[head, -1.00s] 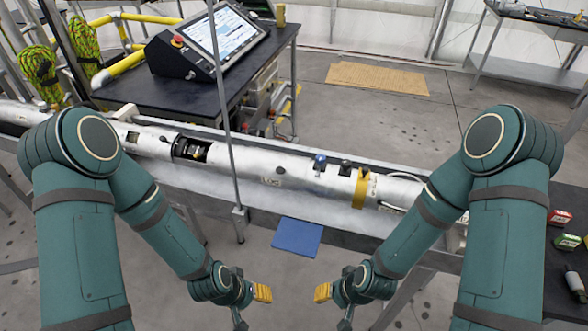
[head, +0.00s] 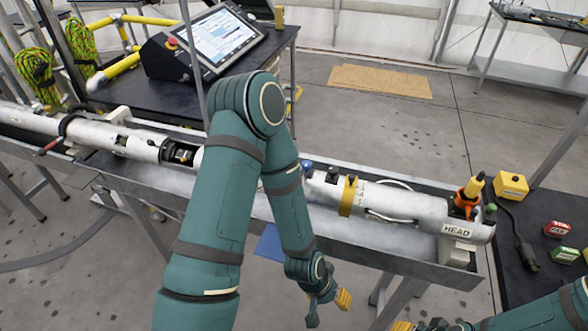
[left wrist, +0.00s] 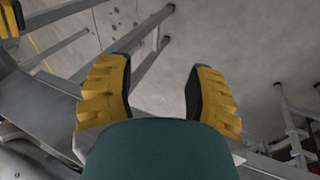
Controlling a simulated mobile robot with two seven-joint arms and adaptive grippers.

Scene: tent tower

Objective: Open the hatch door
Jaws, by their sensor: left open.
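A long silvery tube (head: 412,208) lies in a grey metal trough, with its end marked HEAD at the right. A dark rectangular opening (head: 180,154) shows in its upper side, left of my left arm. I cannot tell which part is the hatch door; my left arm hides the middle of the tube. My left gripper (head: 342,299) is in front of the trough, below the tube and apart from it. In the left wrist view its yellow fingers (left wrist: 160,92) are spread with nothing between them. My right gripper (head: 402,327) is mostly cut off at the bottom edge.
The trough's front wall (head: 350,239) runs between my arms and the tube. A blue mat (head: 268,244) is partly behind my left arm. A console (head: 212,42) stands on the back table. A yellow box (head: 510,185) and small boxes sit on the right table.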

